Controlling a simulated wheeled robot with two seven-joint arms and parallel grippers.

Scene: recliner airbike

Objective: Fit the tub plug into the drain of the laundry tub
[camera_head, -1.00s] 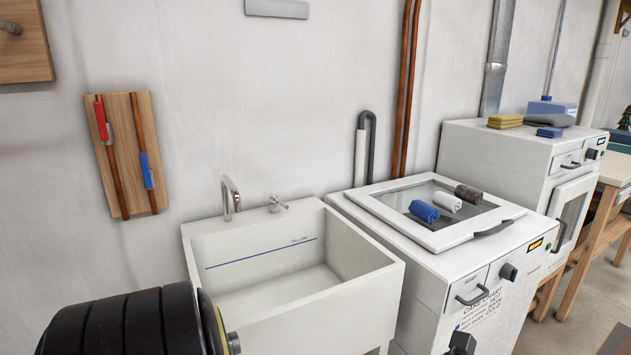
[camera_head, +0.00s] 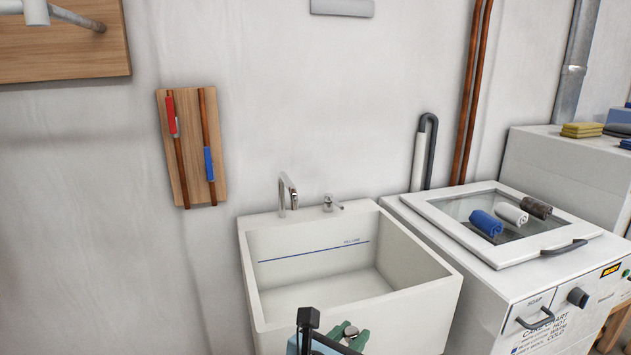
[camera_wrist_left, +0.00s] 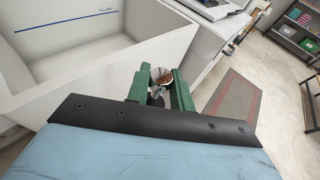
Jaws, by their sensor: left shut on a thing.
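The white laundry tub (camera_head: 262,292) stands against the wall under a chrome faucet, with a blue line on its inner back wall. Its drain does not show; the visible floor of the basin is plain. My left gripper (camera_head: 347,336) is at the bottom of the head view, overlapping the tub's front side. Its green fingers are shut on a small shiny metal piece with a dark part under it, which looks like the tub plug (camera_head: 351,331). In the left wrist view the plug (camera_wrist_left: 162,76) sits between the fingers, beside the tub's wall (camera_wrist_left: 125,80). My right gripper is not in view.
A white washer (camera_head: 490,270) with rolled cloths on its glass lid stands close to the tub's right. The faucet (camera_head: 288,190) and a small tap rise at the tub's back rim. The basin is empty where visible. A floor mat (camera_wrist_left: 232,105) lies beyond the gripper.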

